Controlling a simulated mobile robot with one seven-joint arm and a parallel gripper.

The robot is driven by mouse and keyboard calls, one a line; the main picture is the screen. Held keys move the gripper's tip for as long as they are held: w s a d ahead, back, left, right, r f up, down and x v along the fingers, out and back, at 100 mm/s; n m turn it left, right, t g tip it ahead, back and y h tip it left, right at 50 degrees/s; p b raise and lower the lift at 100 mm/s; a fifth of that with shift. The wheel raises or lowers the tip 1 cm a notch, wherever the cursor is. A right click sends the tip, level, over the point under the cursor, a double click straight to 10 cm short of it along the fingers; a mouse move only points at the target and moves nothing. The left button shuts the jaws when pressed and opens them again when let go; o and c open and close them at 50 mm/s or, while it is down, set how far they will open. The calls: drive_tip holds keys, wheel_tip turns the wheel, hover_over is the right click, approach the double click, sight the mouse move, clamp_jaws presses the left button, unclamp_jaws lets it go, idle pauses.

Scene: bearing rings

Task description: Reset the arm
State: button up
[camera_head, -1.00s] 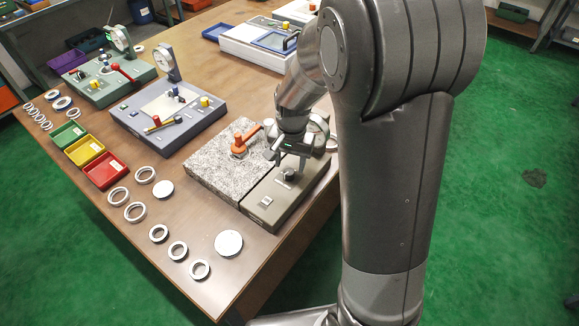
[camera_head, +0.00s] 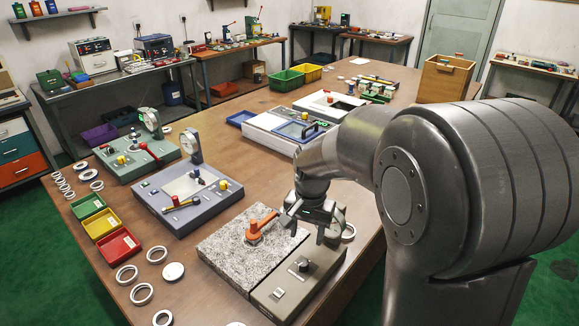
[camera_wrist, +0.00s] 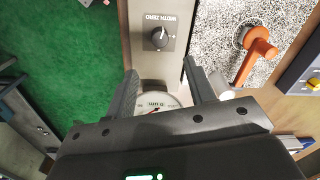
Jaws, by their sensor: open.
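My gripper (camera_head: 314,228) is open and empty above the far end of the grey-brown device (camera_head: 300,282) with a black knob. In the wrist view, my gripper (camera_wrist: 165,82) has its two fingers spread apart, with a white dial gauge (camera_wrist: 157,103) showing between them, partly hidden by the gripper body. The knob (camera_wrist: 158,38) lies beyond the fingertips on the device panel. In the head view, my arm covers most of the right side.
A speckled granite plate (camera_head: 236,262) with an orange handle (camera_head: 259,223) lies left of the device. Several bearing rings (camera_head: 126,274) and green, yellow and red bins (camera_head: 118,247) line the left table edge. Blue-grey (camera_head: 170,215) and green (camera_head: 125,164) gauge stations stand farther back.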

drive_tip(key=s+d+r+n+t, duration=0.2)
drive_tip(key=s+r, duration=0.4)
drive_tip(key=s, duration=0.3)
drive_tip(key=s+d+r+n+t, duration=0.3)
drive_tip(key=s+r, duration=0.3)
drive_tip(key=s, duration=0.4)
drive_tip(key=shift+s+d+r, duration=0.15)
drive_tip(key=shift+s+d, duration=0.05)
drive_tip(key=shift+d, duration=0.2)
idle(1.9)
